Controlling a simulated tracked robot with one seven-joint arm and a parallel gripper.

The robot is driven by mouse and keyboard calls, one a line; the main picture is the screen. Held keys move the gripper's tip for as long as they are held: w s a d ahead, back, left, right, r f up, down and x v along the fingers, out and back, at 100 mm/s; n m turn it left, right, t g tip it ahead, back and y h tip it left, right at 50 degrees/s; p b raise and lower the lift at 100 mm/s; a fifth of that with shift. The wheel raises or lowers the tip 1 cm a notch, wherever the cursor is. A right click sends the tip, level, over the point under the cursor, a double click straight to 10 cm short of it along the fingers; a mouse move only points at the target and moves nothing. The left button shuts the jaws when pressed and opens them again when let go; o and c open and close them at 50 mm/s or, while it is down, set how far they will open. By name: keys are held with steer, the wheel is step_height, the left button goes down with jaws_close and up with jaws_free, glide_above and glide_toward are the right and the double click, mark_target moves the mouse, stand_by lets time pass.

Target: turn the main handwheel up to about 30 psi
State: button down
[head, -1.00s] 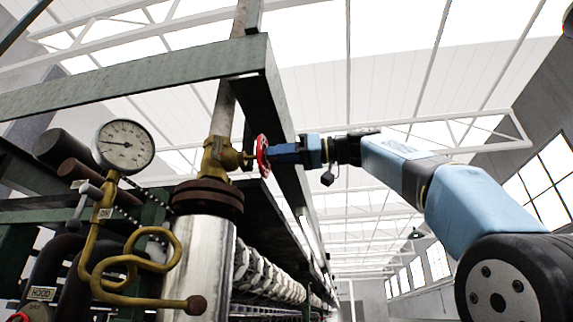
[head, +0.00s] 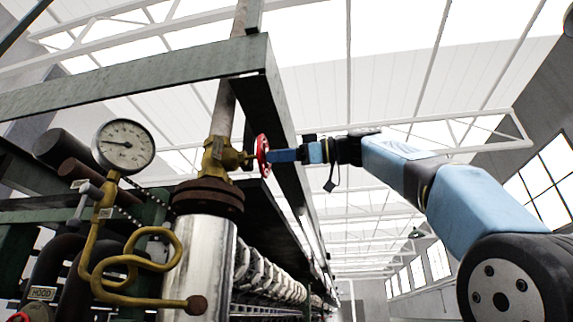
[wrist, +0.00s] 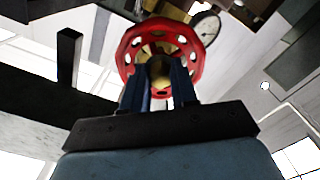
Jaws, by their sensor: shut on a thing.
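The main handwheel is a red wheel (head: 262,156) on a brass valve (head: 222,156) at the top of the steel pipe. In the wrist view the red rim (wrist: 131,52) is seen face-on, with holes around it and a brass hub. My gripper (head: 272,156) reaches it from the right. In the wrist view its two blue fingers (wrist: 160,80) are shut on the wheel's hub at the centre. A round white pressure gauge (head: 124,146) stands left of the valve, its needle pointing left. Its numbers are too small to read surely.
A dark green steel frame (head: 140,88) runs above and behind the valve. A coiled yellow pipe (head: 130,268) rises to the gauge. A row of reeling parts (head: 275,280) recedes below. Open air lies right of the valve, around my arm.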

steer(key=n, duration=1)
steer(key=shift+s, duration=0.15)
steer(key=c, duration=1)
jaws_free()
steer(key=d+m, duration=0.1)
steer(key=m, duration=0.4)
steer(key=d+m, duration=0.1)
steer(key=m, duration=0.5)
steer(key=d+m, duration=0.1)
steer(key=m, duration=0.5)
steer(key=shift+s, duration=0.2)
